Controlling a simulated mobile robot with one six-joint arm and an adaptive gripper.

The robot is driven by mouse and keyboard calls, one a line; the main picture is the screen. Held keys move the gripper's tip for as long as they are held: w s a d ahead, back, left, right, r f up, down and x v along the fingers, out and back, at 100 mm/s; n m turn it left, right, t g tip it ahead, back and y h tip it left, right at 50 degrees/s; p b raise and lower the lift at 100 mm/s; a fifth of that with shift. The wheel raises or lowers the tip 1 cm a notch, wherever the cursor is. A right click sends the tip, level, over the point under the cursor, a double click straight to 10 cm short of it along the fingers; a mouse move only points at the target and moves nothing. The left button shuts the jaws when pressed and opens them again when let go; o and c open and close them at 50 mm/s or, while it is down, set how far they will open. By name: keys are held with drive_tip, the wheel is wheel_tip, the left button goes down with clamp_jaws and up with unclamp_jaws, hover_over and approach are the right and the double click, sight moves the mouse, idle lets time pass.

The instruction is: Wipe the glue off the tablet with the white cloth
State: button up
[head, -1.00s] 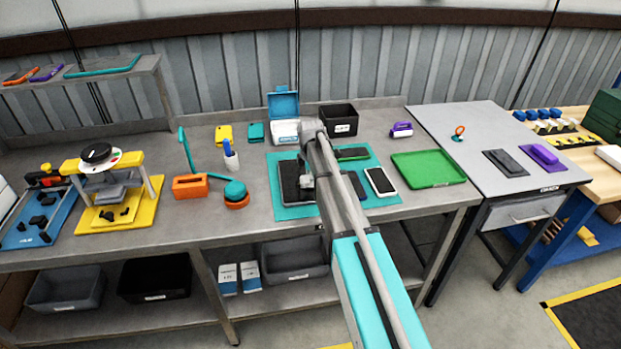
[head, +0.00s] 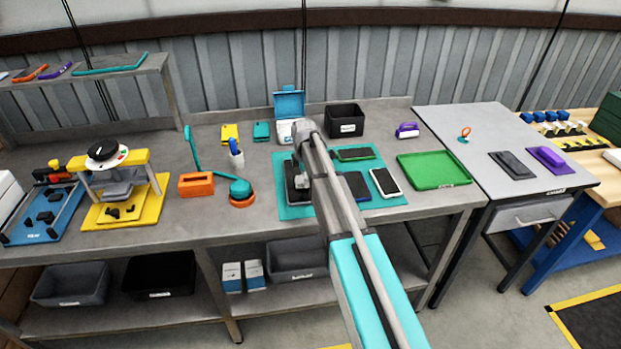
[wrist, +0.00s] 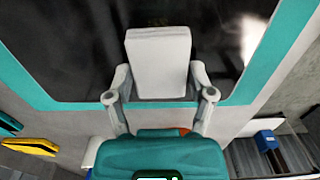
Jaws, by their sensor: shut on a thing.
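My gripper (wrist: 159,84) is shut on the white cloth (wrist: 158,60), which looks like a thick folded pad between the fingers in the wrist view. The dark, glossy tablet (wrist: 75,50) lies behind the cloth there, with a teal border around it. A pale bright patch shows at its right; I cannot tell whether it is glue or glare. Whether the cloth touches the tablet is unclear. In the head view the tablet (head: 289,168) lies on the left of the teal mat (head: 294,213), partly hidden by my arm and gripper.
Several phones, including a white-edged one (head: 385,182), lie on the mat's right side. A green tray (head: 434,170) is farther right. A black bin (head: 345,120) and an open blue-lidded box (head: 289,104) stand behind. An orange-and-teal lamp (head: 240,192) stands left of the mat.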

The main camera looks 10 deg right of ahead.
drive_tip(key=shift+a, duration=0.25)
drive_tip(key=shift+r, duration=0.1)
drive_tip(key=shift+r+p, duration=2.95)
drive_tip(key=shift+p, duration=0.05)
drive_tip(key=shift+r, duration=0.1)
drive_tip(key=shift+r+p, duration=1.4)
drive_tip(key=shift+p, duration=0.15)
